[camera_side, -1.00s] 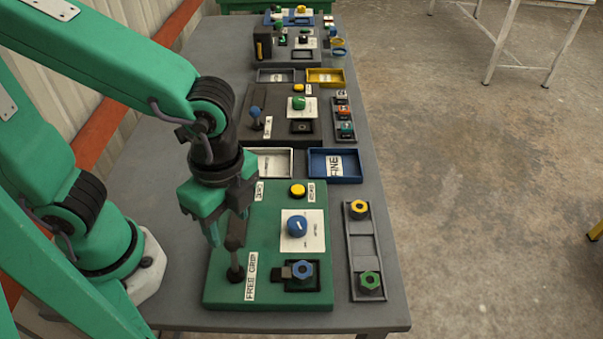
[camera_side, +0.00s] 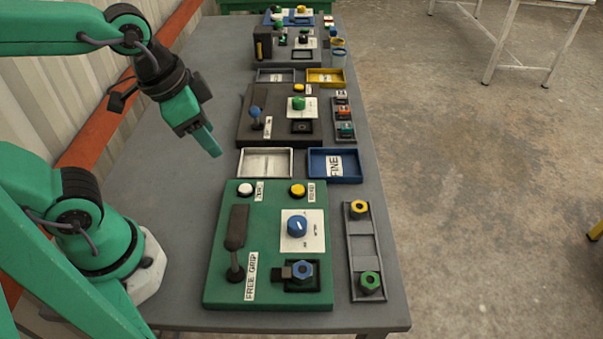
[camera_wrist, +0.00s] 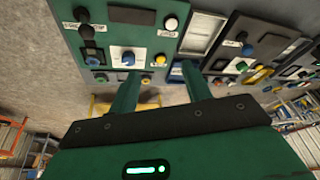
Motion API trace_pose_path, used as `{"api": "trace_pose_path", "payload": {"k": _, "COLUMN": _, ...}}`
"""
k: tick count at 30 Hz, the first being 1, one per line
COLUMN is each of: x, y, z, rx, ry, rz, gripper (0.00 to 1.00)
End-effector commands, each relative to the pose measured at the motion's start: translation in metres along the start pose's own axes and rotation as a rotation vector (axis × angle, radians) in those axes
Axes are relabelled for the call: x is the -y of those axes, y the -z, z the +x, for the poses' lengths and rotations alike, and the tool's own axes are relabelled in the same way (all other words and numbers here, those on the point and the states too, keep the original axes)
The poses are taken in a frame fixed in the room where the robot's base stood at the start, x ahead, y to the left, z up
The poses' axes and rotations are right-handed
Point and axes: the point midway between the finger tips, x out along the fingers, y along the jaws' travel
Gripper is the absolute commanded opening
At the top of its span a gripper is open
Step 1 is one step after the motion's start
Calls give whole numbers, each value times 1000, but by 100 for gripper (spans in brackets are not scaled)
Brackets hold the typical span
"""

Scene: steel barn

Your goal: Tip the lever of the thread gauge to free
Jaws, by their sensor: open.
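The thread gauge is a green panel (camera_side: 282,195) at the near end of the bench. Its dark lever (camera_side: 236,228) stands at the panel's left, beside the "FREE GRIP" label (camera_side: 251,276). From its round base the handle reaches toward the white button (camera_side: 245,189); I cannot tell how far it leans or which word it is set at. My gripper (camera_side: 209,148) is open and empty, above the bench's left part, beyond the panel and clear of the lever. Its spread fingers (camera_wrist: 158,82) also show in the wrist view.
The panel also carries a blue dial (camera_side: 297,227), a yellow button (camera_side: 298,190) and a blue nut (camera_side: 302,270). A nut rack (camera_side: 362,246) lies to its right. A white tray (camera_side: 266,176) and a blue tray (camera_side: 316,177) sit behind. The bench's left strip is bare.

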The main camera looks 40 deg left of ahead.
Motion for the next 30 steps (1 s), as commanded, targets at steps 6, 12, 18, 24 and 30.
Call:
{"api": "trace_pose_path", "payload": {"k": 6, "x": 35, "y": -8, "z": -20, "rx": -102, "ry": 72, "rz": -256, "gripper": 48}}
{"api": "trace_pose_path", "payload": {"k": 12, "x": 46, "y": -12, "z": -27, "rx": -142, "ry": 99, "rz": -353, "gripper": 48}}
{"api": "trace_pose_path", "payload": {"k": 18, "x": 47, "y": -12, "z": -28, "rx": -144, "ry": 100, "rz": -361, "gripper": 49}}
{"api": "trace_pose_path", "payload": {"k": 24, "x": 39, "y": -9, "z": -22, "rx": -113, "ry": 80, "rz": -291, "gripper": 49}}
{"api": "trace_pose_path", "payload": {"k": 30, "x": 14, "y": -2, "z": -6, "rx": -29, "ry": 26, "rz": -87, "gripper": 49}}
